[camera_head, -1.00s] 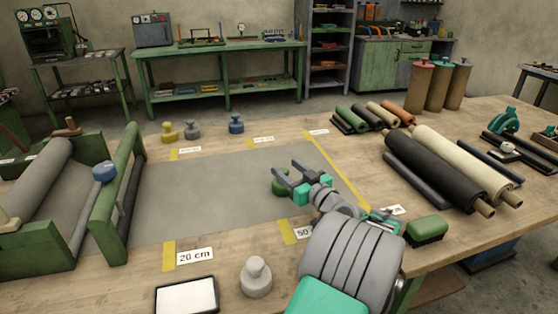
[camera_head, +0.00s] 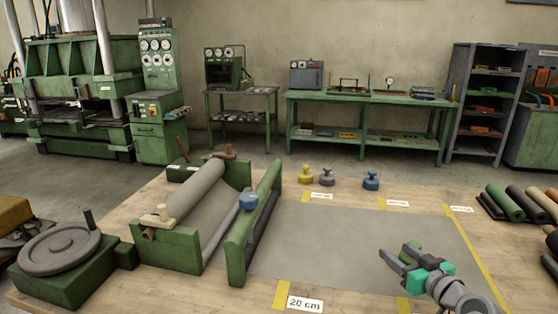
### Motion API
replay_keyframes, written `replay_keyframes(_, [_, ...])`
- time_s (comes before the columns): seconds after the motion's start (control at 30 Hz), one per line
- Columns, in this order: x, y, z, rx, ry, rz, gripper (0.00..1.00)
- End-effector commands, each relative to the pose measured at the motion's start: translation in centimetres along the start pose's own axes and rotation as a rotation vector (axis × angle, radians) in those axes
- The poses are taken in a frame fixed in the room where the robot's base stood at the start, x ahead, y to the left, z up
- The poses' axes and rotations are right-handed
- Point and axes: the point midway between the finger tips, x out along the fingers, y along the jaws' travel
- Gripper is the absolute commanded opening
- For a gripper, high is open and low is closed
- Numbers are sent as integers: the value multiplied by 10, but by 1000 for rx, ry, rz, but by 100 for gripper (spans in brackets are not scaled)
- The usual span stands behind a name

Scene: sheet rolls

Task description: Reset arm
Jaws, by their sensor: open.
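My gripper (camera_head: 398,256) is at the lower right, above the grey sheet (camera_head: 330,235) on the wooden table. Its fingers are apart and point up and to the left, with nothing between them. A green part near the fingers is partly covered, and I cannot tell what it is. The green roll stand (camera_head: 165,247) holds a grey roll (camera_head: 195,192) to the left of the sheet. The rest of my arm leaves the picture at the lower right.
Yellow, grey and blue knobbed weights (camera_head: 327,177) stand behind the sheet. A yellow strip and a 20 cm label (camera_head: 305,304) lie at its front edge. A handwheel (camera_head: 60,248) is at the left. Dark and green rolls (camera_head: 505,203) lie at the right edge.

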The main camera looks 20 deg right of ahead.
Motion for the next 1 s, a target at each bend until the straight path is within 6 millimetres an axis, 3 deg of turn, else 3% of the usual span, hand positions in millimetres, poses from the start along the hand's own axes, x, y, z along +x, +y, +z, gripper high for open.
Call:
replay_keyframes(0.03, [16, -35, -20, -11, -79, -65, 55])
replay_keyframes(0.13, [36, -96, -22, -12, -265, -151, 55])
replay_keyframes(0.23, [38, -153, -24, -20, -441, -203, 55])
replay_keyframes(0.37, [18, -217, -29, -37, -648, -221, 55])
replay_keyframes(0.5, [-25, -270, -38, -56, -837, -189, 55])
replay_keyframes(0.63, [-73, -302, -47, -61, -971, -124, 55])
replay_keyframes(0.8, [-116, -315, -49, -49, -1062, -52, 55])
replay_keyframes(1.0, [-116, -315, -49, -49, -1062, -52, 55])
